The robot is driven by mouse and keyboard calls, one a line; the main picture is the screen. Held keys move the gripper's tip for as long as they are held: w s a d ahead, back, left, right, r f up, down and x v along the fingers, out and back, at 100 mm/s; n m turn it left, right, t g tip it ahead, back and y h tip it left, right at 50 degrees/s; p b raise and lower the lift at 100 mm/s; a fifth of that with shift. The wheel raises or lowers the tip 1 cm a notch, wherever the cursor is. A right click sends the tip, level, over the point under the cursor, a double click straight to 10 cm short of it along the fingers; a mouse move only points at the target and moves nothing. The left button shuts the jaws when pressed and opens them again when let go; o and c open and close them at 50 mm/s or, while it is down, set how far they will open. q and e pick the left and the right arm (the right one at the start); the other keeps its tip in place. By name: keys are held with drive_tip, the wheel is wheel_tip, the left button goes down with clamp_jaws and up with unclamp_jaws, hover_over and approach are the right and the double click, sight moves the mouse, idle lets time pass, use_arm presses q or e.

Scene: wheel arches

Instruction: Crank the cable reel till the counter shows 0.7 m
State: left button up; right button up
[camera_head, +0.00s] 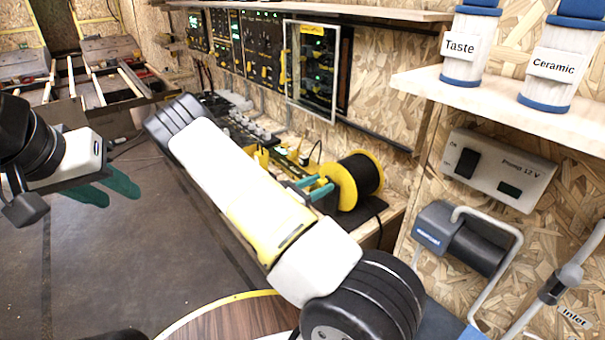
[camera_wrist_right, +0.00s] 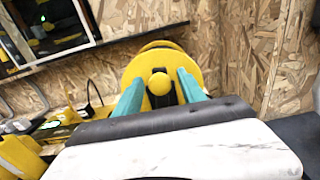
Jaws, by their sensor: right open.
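The cable reel (camera_head: 357,180) stands on the bench by the wood wall, with yellow flanges and black cable wound on it. In the right wrist view its yellow flange (camera_wrist_right: 190,58) faces me, with a round yellow crank knob (camera_wrist_right: 160,83) on it. My right gripper (camera_wrist_right: 161,92) is open, its teal fingers on either side of the knob; contact cannot be told. In the head view this gripper (camera_head: 314,188) is partly hidden behind my right arm. My left gripper (camera_head: 110,188) hangs over the floor at left, away from the reel. I cannot make out a counter reading.
A glass-fronted panel (camera_head: 313,70) hangs above the bench, left of the reel. A shelf (camera_head: 480,97) with bottles juts out at upper right. A pump (camera_head: 465,240) and its switch box (camera_head: 497,170) are mounted below it. Open floor (camera_head: 110,270) lies at left.

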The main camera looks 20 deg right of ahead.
drive_tip(key=shift+d, duration=0.1)
clamp_jaws()
idle(1.4)
